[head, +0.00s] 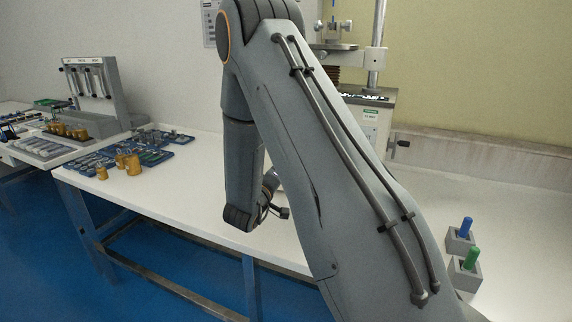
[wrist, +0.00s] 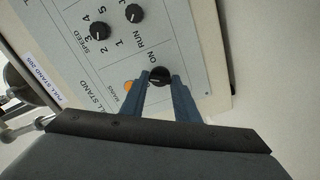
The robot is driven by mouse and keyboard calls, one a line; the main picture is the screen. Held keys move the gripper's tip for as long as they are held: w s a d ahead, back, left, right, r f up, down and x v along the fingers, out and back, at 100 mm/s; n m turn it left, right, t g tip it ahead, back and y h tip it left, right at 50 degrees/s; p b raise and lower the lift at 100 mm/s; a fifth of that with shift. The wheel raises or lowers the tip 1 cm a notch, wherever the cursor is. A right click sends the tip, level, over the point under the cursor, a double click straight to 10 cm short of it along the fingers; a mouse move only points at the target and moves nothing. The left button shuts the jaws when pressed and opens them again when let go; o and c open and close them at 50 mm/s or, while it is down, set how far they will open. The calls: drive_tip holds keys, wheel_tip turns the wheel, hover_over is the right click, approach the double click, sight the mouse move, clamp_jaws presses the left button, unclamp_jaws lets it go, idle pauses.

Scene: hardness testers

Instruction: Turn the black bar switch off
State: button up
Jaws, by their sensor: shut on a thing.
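The black bar switch (wrist: 158,75) sits on a light grey control panel (wrist: 105,62) in the wrist view, beside the printed word ON. My gripper (wrist: 160,80) reaches up from below with its two blue-grey fingertips on either side of the switch, shut on it. The fingers partly cover the switch, and I cannot tell clearly which way its bar points. An orange lamp (wrist: 128,86) marked MAINS is just left of the switch. In the head view my arm hides the panel, and I cannot make out the fingertips.
Two other black knobs, one by RUN (wrist: 133,13) and one by SPEED (wrist: 99,31), are on the same panel. Blue (head: 467,227) and green (head: 472,258) handled pieces stand in grey blocks at the right. Trays (head: 150,137) and brass weights (head: 133,165) lie at the left. The table's middle is clear.

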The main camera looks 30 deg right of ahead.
drive_tip(key=n+p, duration=0.3)
drive_tip(key=n, duration=0.2)
drive_tip(key=shift+n, duration=0.4)
drive_tip(key=shift+p, duration=0.3)
drive_tip(key=o, duration=1)
drive_tip(key=shift+o, duration=0.2)
drive_tip(key=b+v, duration=0.1)
drive_tip(key=v, duration=0.6)
drive_tip(key=shift+s+a, duration=0.2)
drive_tip(key=shift+a, duration=0.15)
